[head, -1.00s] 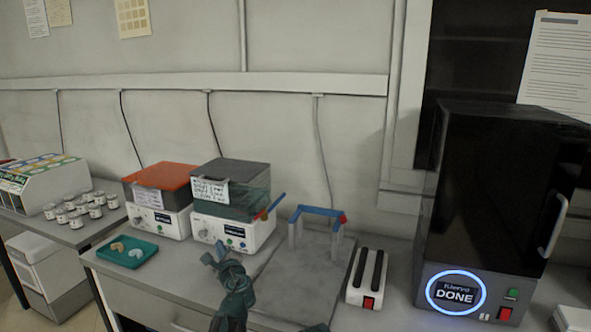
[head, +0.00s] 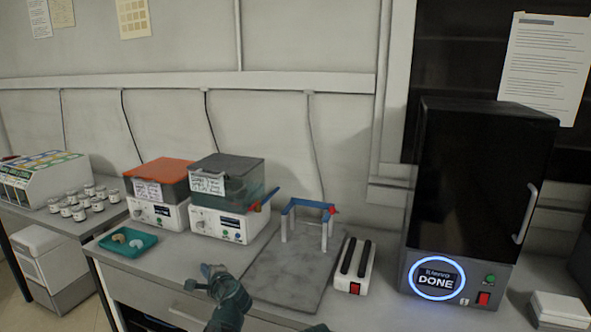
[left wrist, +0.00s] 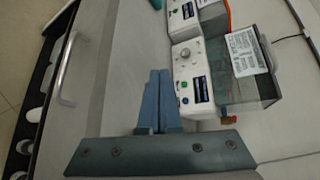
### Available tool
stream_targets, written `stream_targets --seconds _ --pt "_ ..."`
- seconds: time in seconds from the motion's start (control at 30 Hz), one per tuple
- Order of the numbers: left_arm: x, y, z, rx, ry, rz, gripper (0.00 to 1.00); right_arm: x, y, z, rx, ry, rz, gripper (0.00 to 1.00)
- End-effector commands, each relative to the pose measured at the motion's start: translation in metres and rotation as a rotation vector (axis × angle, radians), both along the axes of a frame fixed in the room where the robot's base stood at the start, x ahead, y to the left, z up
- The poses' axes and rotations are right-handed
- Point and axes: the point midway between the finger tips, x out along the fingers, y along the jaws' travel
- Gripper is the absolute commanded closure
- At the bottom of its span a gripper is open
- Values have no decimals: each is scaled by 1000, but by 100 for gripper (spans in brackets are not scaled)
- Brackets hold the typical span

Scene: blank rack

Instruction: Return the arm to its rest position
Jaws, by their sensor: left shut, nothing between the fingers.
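My left gripper (head: 209,274) is low in the middle of the head view, over the front of the bench. In the left wrist view its two blue-grey fingers (left wrist: 159,98) lie together with nothing between them. The gripper is apart from the white bath unit with the dark grey lid (head: 228,205), which stands behind it. That unit also shows in the left wrist view (left wrist: 193,78). A small dark piece at the bottom edge of the head view may be part of my other arm; my right gripper cannot be made out.
A teal tray (head: 107,242) with two small pieces lies to the left. An orange-lidded unit (head: 157,180), a blue-topped rack (head: 291,210) on a grey slab (head: 290,275), a white two-slot device (head: 346,280) and a black cabinet reading DONE (head: 470,190) stand along the bench.

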Motion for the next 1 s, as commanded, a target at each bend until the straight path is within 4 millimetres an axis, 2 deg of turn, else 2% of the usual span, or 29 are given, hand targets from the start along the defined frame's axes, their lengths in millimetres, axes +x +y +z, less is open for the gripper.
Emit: stream_targets --seconds 0.17,0.33,0.4,0.53,0.8,0.83,0.9,1.0 --pt "-39 12 -37 -279 13 171 100 0 0 0 0 0 0 100" --pt "-99 5 -91 -653 65 430 100 0 0 0 0 0 0 100" --pt "-125 -6 -111 -806 102 545 100 0 0 0 0 0 0 100" --pt "-165 -31 -136 -1020 175 726 100 0 0 0 0 0 0 100" --pt "-230 -85 -156 -1307 343 1014 100 0 0 0 0 0 0 100" --pt "-237 -91 -157 -1332 364 1041 100 0 0 0 0 0 0 100" --pt "-240 -106 -175 -1311 393 1026 100 0 0 -18 0 0 0 100" --pt "-247 -123 -189 -1274 426 996 100 0 0 -32 0 0 0 100"
